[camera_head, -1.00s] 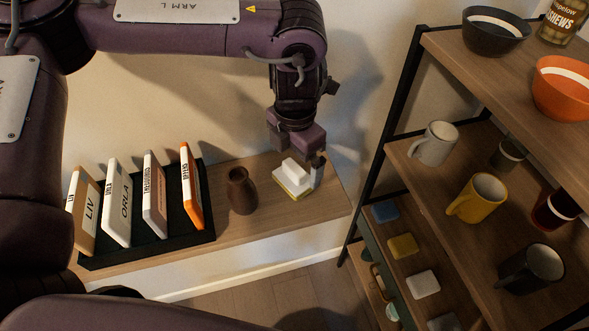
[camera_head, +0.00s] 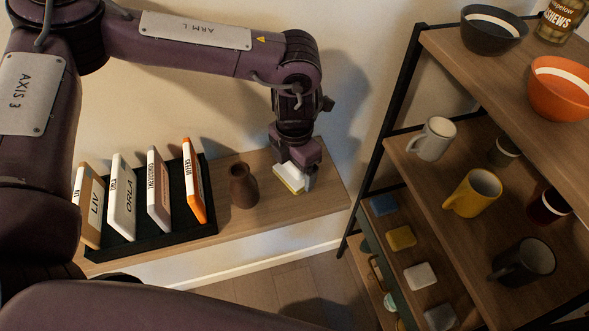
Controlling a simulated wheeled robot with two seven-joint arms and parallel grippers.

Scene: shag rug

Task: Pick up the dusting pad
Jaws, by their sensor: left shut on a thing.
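The dusting pad (camera_head: 287,177) is a small block with a white top and a yellow layer beneath. It is at the right part of the wooden wall shelf, right of a brown vase. My left gripper (camera_head: 301,182) points down over the pad and is shut on it, with one finger showing on its right side. The gripper hides part of the pad. I cannot tell whether the pad is touching the shelf or slightly above it. My right gripper is not in the view.
The brown vase (camera_head: 242,186) stands close left of the pad. A dark rack (camera_head: 150,243) of several upright books is further left on the wooden ledge (camera_head: 321,198). At right, an open shelving unit (camera_head: 437,186) holds mugs, bowls and small coloured blocks.

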